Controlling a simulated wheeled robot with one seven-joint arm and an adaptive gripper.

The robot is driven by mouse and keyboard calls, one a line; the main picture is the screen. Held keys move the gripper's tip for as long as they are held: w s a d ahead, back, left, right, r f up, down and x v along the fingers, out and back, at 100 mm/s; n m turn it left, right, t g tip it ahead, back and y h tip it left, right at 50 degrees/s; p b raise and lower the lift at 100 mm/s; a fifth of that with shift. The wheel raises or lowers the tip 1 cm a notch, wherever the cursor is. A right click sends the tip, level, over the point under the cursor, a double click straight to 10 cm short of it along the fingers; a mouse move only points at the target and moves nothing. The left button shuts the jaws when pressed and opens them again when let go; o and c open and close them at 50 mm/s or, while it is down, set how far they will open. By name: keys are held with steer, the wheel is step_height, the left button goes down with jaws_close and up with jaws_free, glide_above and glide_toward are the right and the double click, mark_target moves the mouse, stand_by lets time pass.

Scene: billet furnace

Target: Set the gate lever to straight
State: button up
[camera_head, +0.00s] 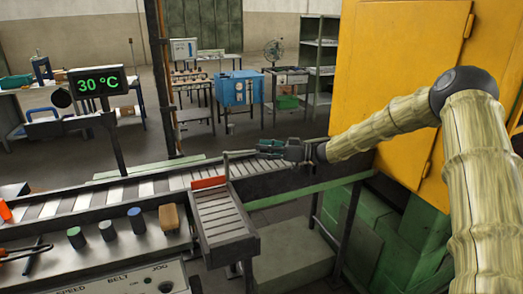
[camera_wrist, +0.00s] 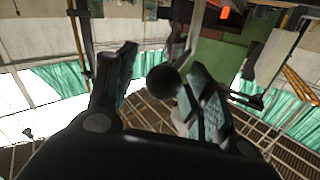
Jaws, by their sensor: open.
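The gate lever (camera_head: 238,153) is a thin pale bar standing just above the conveyor, beside a red gate plate (camera_head: 208,182). The red plate lies at the mouth of a side roller chute (camera_head: 222,215). My gripper (camera_head: 262,148) comes in from the right at the lever's end, with its fingers pointing left. In the wrist view my gripper (camera_wrist: 165,85) is open, and a dark round knob (camera_wrist: 163,79) shows between its fingers, nearer the right one. I cannot tell whether either finger touches it. The lever's far end is partly hidden by the gripper in the head view.
The main conveyor (camera_head: 130,190) runs behind the chute. Coloured cylinders (camera_head: 108,230) and a brown block (camera_head: 169,216) stand on the near bench. A yellow cabinet (camera_head: 385,70) is close to my arm. A display (camera_head: 98,85) reads 30 °C.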

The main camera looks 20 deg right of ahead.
steer(key=v, duration=1.1)
steer(key=shift+s+d, duration=0.2)
steer(key=shift+d, duration=0.1)
